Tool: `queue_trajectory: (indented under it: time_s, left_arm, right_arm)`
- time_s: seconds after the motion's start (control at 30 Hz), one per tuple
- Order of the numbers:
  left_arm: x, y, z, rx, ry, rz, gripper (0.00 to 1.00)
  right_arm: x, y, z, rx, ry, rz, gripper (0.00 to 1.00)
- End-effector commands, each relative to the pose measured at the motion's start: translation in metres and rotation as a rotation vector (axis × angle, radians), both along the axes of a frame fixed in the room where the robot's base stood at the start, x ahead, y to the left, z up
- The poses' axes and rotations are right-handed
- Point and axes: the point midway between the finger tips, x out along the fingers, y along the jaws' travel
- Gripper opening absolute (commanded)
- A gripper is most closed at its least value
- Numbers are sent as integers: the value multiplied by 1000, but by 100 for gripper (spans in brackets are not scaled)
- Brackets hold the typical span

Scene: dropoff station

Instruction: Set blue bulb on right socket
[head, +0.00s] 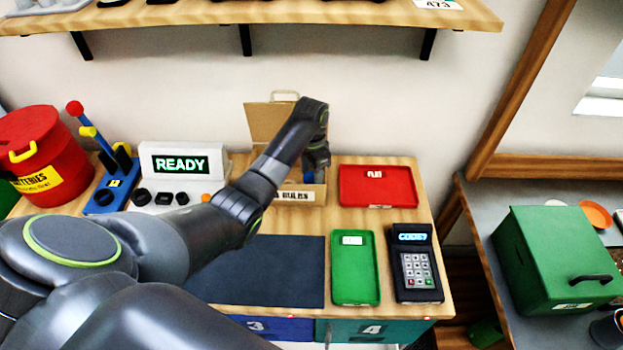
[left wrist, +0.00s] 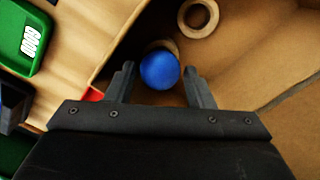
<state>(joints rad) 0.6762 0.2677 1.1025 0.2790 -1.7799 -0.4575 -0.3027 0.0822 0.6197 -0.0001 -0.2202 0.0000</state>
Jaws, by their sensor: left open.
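The blue bulb (left wrist: 160,70) lies inside an open cardboard box (head: 298,195) at the back of the table, and a bit of blue shows there in the head view. My left gripper (left wrist: 163,82) is open over the box, its two fingers on either side of the bulb. In the head view the left gripper (head: 316,160) points down into the box. A white tester (head: 180,162) with a READY display stands left of the box, with several dark round sockets (head: 163,198) along its front. My left arm hides part of the table beside it. My right gripper is out of view.
A cardboard-coloured ring (left wrist: 198,18) lies beside the bulb in the box. A red tray (head: 378,186), a green tray (head: 355,275) and a keypad terminal (head: 415,262) are to the right. A dark mat (head: 280,270) is bare. A blue stand (head: 108,192) and red bin (head: 38,145) are left.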

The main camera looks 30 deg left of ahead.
Motion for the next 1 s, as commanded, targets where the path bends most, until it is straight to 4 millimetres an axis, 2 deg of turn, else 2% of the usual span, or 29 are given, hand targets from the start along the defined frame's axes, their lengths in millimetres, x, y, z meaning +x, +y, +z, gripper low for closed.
queue_trajectory:
  time_s: [0.27,0.33,0.6,1.0]
  left_arm:
    - [2,1,67,1,-8,-1,48]
    - [1,1,82,1,0,1,48]
    - [1,1,94,0,0,0,48]
    - [1,1,94,0,0,0,48]
  right_arm:
    - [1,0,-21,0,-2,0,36]
    - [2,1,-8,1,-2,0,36]
    - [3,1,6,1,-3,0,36]
    - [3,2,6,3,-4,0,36]
